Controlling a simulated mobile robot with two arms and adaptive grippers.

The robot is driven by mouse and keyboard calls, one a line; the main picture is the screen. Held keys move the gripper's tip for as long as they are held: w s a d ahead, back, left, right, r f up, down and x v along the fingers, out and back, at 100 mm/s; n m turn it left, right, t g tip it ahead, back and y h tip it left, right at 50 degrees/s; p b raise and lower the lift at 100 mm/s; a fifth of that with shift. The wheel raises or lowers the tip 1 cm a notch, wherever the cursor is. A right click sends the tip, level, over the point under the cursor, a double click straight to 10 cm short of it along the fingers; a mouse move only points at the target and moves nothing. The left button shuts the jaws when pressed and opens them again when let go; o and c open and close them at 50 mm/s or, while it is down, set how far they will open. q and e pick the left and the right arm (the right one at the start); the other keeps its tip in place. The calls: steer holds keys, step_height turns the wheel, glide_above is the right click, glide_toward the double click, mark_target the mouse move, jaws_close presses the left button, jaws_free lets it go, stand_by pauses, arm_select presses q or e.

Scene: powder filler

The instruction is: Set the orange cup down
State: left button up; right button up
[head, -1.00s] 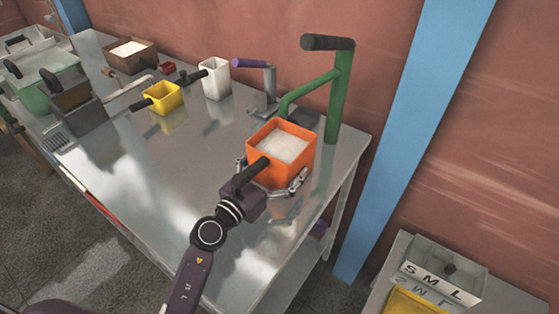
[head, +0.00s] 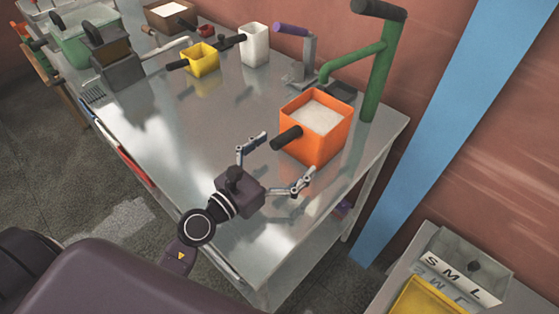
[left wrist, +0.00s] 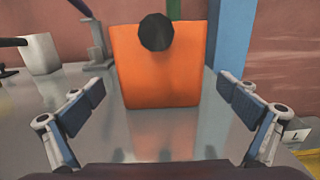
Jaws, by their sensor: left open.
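The orange cup (head: 312,143) stands upright on the metal table near its right end, filled with white powder (head: 318,117). Its black handle (head: 287,138) points toward my left gripper. My left gripper (head: 277,163) is open and empty, with its fingers spread, just in front of the cup and apart from it. In the left wrist view the orange cup (left wrist: 156,70) stands ahead between the two open fingers (left wrist: 158,103), with clear table in front of it. My right gripper is in neither view.
A green stand (head: 378,70) with a black top rises right behind the cup. A yellow cup (head: 202,60), a white cup (head: 255,45) and a purple-handled device (head: 300,50) stand farther back. The table's middle (head: 180,125) is clear. A labelled S-M-L box (head: 465,265) is at lower right.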

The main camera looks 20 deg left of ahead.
arm_select(q)
steer(key=shift+b+v, duration=0.3)
steer(key=shift+v, duration=1.05)
steer(key=shift+r, duration=0.1)
